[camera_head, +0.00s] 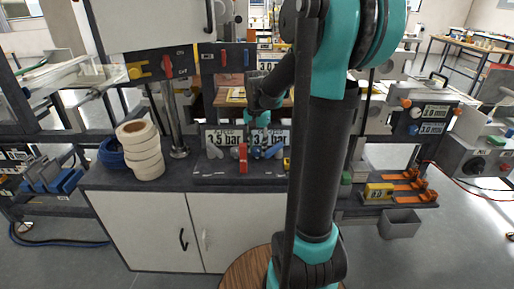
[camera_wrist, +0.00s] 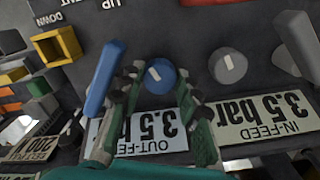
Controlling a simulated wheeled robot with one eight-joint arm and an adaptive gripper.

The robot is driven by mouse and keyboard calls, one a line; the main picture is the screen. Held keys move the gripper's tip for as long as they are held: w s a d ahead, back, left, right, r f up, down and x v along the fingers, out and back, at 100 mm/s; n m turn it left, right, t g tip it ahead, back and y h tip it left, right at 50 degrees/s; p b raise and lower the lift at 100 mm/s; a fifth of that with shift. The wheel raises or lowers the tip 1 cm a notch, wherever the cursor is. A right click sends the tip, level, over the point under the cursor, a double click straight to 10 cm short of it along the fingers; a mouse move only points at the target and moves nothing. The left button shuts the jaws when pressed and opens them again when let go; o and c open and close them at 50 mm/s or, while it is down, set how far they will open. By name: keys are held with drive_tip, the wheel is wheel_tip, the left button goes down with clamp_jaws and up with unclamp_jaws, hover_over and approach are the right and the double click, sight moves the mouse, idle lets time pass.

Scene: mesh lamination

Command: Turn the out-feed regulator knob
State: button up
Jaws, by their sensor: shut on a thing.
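The out-feed regulator knob (camera_wrist: 160,76) is blue with a pale pointer mark. In the wrist view it sits between the two fingers of my gripper (camera_wrist: 157,92), which is shut on it. The out-feed label (camera_wrist: 150,132) reads 3.5 bar and appears upside down, partly covered by the fingers. In the head view my gripper (camera_head: 258,120) reaches down in front of the pressure labels at the back of the cabinet. The knob is too small and hidden there to make out clearly.
A blue lever (camera_wrist: 105,78) stands close beside my left finger in the wrist view. The grey in-feed knob (camera_wrist: 228,66), its 3.5 bar label (camera_wrist: 262,116) and a grey lever (camera_wrist: 298,42) are to the right. White rolls (camera_head: 141,150) stand on the cabinet top.

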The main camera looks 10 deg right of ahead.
sight(257, 149)
drive_tip(key=shift+n, duration=0.3)
drive_tip(key=n, duration=0.3)
drive_tip(key=shift+n, duration=2.5)
drive_tip(key=o, duration=0.9)
wheel_tip(257, 149, up, 12)
